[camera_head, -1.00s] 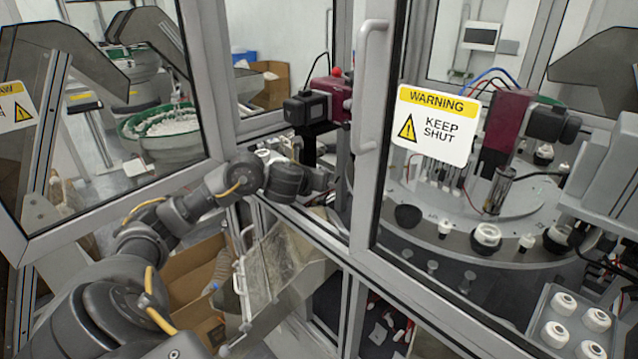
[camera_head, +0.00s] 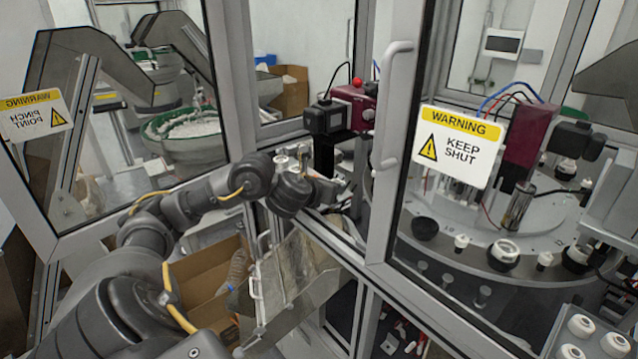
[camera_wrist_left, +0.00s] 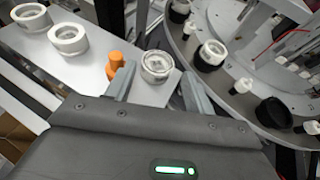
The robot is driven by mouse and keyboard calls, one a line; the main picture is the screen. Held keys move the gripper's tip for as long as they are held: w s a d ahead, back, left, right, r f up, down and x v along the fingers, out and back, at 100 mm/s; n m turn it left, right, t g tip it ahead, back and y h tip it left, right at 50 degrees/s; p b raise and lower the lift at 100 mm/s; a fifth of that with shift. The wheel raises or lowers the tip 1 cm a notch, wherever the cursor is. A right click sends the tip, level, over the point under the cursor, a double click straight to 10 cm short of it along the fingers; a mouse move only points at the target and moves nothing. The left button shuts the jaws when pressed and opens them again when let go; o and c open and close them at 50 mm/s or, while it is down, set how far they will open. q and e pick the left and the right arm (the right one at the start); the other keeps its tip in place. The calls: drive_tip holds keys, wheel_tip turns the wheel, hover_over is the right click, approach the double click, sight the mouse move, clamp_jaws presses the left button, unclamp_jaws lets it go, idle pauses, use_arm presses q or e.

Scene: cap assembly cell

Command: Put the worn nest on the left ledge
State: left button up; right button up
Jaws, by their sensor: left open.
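My left gripper (camera_wrist_left: 158,88) is open, its two fingers pointing at a pale ring-shaped nest (camera_wrist_left: 157,65) with a greyish inside. The nest sits on a light grey ledge (camera_wrist_left: 125,88), just ahead of and between the fingertips. An orange peg-like piece (camera_wrist_left: 115,63) stands beside it, close to the left finger. Two more white rings, one nearer (camera_wrist_left: 68,39) and one farther left (camera_wrist_left: 31,17), sit on the same ledge. I cannot tell by looks which ring is worn. In the head view my left gripper (camera_head: 332,188) reaches through the cell opening, its fingertips partly hidden.
A round table (camera_head: 465,255) with black and white nests lies to the right, behind a framed door with a warning sign (camera_head: 456,146). A maroon unit (camera_head: 352,108) stands behind my gripper. A tray (camera_head: 575,318) of white parts is at lower right.

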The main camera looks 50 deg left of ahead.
use_arm(q)
drive_tip(key=p+v, duration=0.3)
drive_tip(key=v, duration=0.4)
drive_tip(key=shift+s+r+p, duration=0.1)
drive_tip(key=shift+s+p, duration=0.1)
drive_tip(key=shift+p, duration=0.1)
drive_tip(key=shift+w+d, duration=0.1)
drive_tip(key=shift+d, duration=0.05)
